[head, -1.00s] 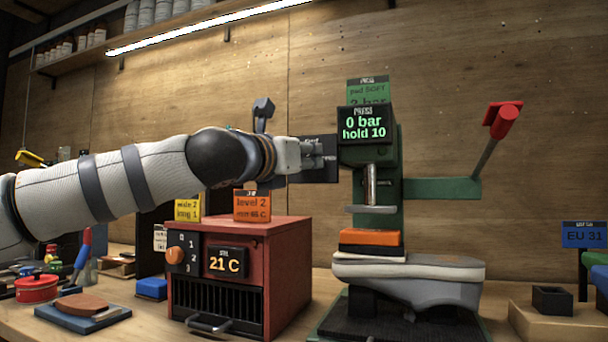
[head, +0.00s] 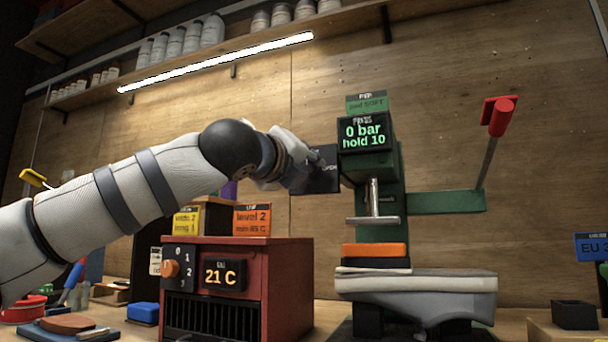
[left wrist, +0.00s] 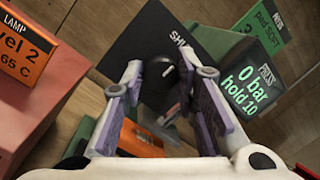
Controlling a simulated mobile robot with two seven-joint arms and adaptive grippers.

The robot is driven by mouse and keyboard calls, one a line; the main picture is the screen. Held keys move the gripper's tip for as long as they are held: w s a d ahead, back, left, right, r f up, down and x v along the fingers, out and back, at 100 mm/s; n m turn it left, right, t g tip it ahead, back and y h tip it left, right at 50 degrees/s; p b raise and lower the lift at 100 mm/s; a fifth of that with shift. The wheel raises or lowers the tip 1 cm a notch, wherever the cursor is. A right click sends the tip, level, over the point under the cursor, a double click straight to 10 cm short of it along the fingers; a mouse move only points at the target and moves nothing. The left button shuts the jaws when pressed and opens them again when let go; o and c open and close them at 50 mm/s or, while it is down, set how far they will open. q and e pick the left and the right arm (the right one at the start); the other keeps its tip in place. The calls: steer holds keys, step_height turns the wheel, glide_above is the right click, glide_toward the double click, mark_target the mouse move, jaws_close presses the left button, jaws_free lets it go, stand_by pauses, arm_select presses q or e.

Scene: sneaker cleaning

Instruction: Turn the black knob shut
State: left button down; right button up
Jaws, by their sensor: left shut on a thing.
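The black knob (left wrist: 158,76) shows in the left wrist view between the two fingers of my left gripper (left wrist: 160,74), which is shut on it. Behind it is a dark square plate (left wrist: 125,42) with partly covered lettering, "SH…" visible. In the head view my left gripper (head: 318,161) reaches from the left to the dark plate (head: 324,178) beside the green press (head: 392,160), and it hides the knob there. Part of a word like "OPEN" shows on the plate. The press display (head: 364,132) reads 0 bar, hold 10. My right gripper is in neither view.
A grey-white sole-shaped form (head: 440,290) with an orange block (head: 375,249) sits below the press plate. A red heater box (head: 285,290) reading 21 C stands under my arm. A red-handled lever (head: 497,117) rises at the right of the press.

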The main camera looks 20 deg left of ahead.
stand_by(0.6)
arm_select(q)
steer(key=c, duration=1.3)
jaws_free()
steer(key=s, duration=0.4)
steer(key=s+f, duration=0.1)
steer(key=s, duration=0.7)
steer(key=shift+a+f, duration=0.15)
steer(key=shift+f, duration=0.2)
